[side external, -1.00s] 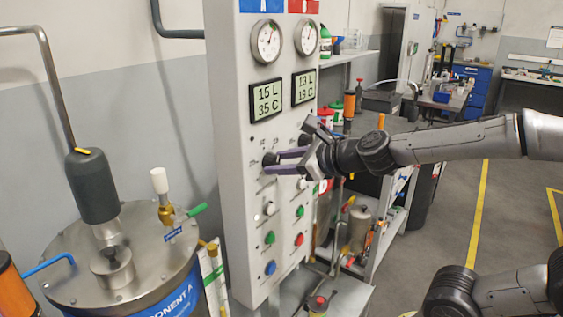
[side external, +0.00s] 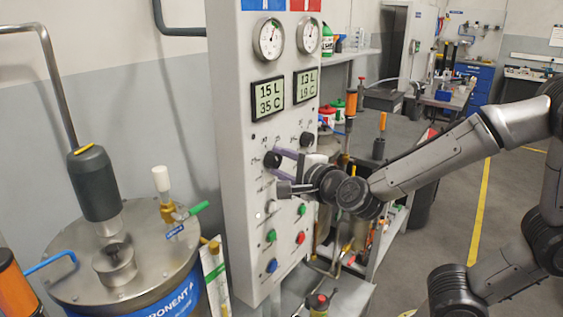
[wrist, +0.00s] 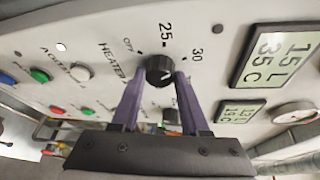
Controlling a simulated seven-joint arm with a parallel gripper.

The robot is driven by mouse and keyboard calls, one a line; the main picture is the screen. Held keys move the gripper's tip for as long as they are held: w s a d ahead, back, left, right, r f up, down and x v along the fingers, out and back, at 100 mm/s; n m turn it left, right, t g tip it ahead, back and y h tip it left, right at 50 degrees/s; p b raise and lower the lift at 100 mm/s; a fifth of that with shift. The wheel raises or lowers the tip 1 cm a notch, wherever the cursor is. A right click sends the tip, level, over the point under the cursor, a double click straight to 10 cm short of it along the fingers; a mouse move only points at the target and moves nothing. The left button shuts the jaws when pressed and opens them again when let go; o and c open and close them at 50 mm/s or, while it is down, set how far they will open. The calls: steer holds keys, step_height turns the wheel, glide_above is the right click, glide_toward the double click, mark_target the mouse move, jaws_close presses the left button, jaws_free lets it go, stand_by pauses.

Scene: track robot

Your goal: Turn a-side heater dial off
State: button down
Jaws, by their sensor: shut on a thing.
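The A-side heater dial (side external: 272,160) is a black round knob on the grey panel under the A display. In the wrist view the dial (wrist: 159,70) sits among the labels OFF, 25 and 30, beside the word HEATER. Its pointer direction is too small to tell. My gripper (side external: 277,158) has its purple fingers on either side of the dial. The wrist view shows the fingertips (wrist: 159,76) against its two sides, shut on it.
The panel (side external: 235,210) carries a second black dial (side external: 307,139) close to my fingers, with switches and coloured buttons below. The A display (side external: 267,98) reads 15 L and 35 C. A metal drum (side external: 140,265) stands left of the panel.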

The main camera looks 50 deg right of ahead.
steer(key=n, duration=0.1)
steer(key=n+t+h, duration=0.1)
steer(key=n, duration=0.3)
steer(key=shift+f+t, duration=0.25)
steer(key=shift+t, duration=0.15)
steer(key=n+t, duration=0.1)
steer(key=n, duration=0.1)
steer(key=n+t, duration=0.1)
steer(key=n, duration=0.2)
steer(key=shift+d+f+n, duration=0.1)
steer(key=shift+f+n, duration=0.1)
steer(key=shift+n, duration=0.1)
steer(key=n+t+y, duration=0.1)
steer(key=n, duration=0.2)
steer(key=n+t+y, duration=0.1)
steer(key=n, duration=0.2)
steer(key=shift+d+n, duration=0.1)
steer(key=shift+n, duration=0.3)
steer(key=shift+d+n+t+y, duration=0.1)
steer(key=shift+n+t+y, duration=0.5)
steer(key=shift+n, duration=1)
steer(key=shift+n+t+y, duration=0.2)
steer(key=shift+n+y, duration=0.8)
steer(key=shift+n, duration=0.6)
steer(key=shift+c, duration=2)
jaws_free()
steer(key=shift+f, duration=0.1)
